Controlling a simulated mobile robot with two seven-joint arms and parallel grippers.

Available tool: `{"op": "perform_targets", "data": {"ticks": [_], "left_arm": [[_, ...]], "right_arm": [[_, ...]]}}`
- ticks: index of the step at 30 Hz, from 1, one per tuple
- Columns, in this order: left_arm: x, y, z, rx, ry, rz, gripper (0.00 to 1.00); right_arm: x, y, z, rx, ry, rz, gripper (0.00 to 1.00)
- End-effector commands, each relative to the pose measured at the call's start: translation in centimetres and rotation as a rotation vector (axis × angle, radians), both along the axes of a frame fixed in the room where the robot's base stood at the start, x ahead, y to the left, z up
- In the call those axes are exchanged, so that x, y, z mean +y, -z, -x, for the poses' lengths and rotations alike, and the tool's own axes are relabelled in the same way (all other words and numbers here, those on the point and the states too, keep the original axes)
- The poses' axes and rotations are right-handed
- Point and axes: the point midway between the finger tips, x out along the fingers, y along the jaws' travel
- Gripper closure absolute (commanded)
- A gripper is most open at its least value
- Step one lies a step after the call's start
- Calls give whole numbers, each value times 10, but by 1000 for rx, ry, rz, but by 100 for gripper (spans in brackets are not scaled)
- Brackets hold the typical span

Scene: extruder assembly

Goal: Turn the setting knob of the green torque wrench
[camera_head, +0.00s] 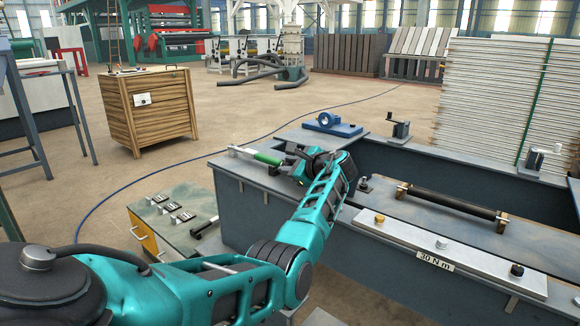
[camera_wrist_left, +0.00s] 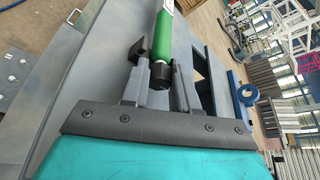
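The green torque wrench (camera_head: 267,158) lies on the corner of the grey bench top in the head view. Its green handle also shows in the left wrist view (camera_wrist_left: 164,38), and its black setting knob (camera_wrist_left: 156,73) is at the near end. My left gripper (camera_head: 291,165) is at the knob end of the wrench. In the left wrist view its two fingers (camera_wrist_left: 158,82) stand on either side of the knob, with little or no gap. I cannot tell whether they press on it. My right gripper is not in view.
A blue bearing block (camera_head: 331,124) and a black crank device (camera_head: 398,129) stand on the bench's back edge. A long black bar (camera_head: 450,202) and a plate marked 30 Nm (camera_head: 434,261) are to the right. A low cabinet (camera_head: 160,224) with small tools stands left of the bench.

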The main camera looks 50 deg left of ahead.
Motion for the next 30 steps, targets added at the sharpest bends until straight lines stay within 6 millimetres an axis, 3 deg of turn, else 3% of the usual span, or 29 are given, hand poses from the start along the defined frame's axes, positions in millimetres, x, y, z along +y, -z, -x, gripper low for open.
{"op": "perform_targets", "data": {"ticks": [4,23,24,27,30], "left_arm": [[0,0,0,0,0,0,100],[-1,2,1,-123,0,-13,100],[-1,2,1,-123,0,-13,68],[-1,2,1,-123,0,-13,61],[-1,2,1,-123,0,-13,61]], "right_arm": [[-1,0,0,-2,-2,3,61],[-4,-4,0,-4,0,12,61],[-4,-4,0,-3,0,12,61],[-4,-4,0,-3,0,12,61],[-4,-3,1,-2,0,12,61]]}}
